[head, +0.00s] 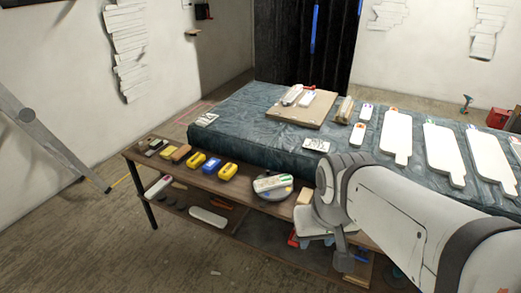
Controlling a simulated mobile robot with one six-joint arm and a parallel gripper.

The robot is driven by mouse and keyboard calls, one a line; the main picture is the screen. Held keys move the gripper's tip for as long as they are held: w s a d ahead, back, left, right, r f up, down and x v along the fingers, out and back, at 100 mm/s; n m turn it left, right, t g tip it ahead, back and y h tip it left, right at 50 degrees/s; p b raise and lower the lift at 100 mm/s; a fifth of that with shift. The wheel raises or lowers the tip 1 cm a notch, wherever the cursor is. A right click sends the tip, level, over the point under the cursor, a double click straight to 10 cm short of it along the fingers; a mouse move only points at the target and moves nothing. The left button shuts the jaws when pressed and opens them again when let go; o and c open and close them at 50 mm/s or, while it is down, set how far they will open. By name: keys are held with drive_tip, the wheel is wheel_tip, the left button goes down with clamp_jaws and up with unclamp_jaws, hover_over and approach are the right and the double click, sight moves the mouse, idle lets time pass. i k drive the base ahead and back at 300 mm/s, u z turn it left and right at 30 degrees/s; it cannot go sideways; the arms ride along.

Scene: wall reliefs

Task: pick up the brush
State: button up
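No object is clearly recognisable as the brush at this size. A tan, upright-edged block (345,109) on the blue-green covered table (255,125) may have bristles, but I cannot tell. My arm enters from the lower right. My gripper (342,255) hangs at its end, over the front side of the wooden shelf bench (240,190). Its fingers are too small and partly hidden to show whether they are open or shut. The arm hides part of the bench and the table's front edge.
Yellow tools (229,171) and a round grey plate (273,188) lie on the bench top. White paddle-shaped boards (397,136) and a wooden board (302,108) lie on the table. A ladder-like metal leg (50,140) stands left. The floor at left front is clear.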

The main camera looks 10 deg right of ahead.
sight(180, 155)
drive_tip(key=u, duration=0.4)
drive_tip(key=i, duration=0.9)
drive_tip(key=u, duration=0.5)
drive_tip(key=i, duration=1.6)
drive_tip(key=z, duration=0.15)
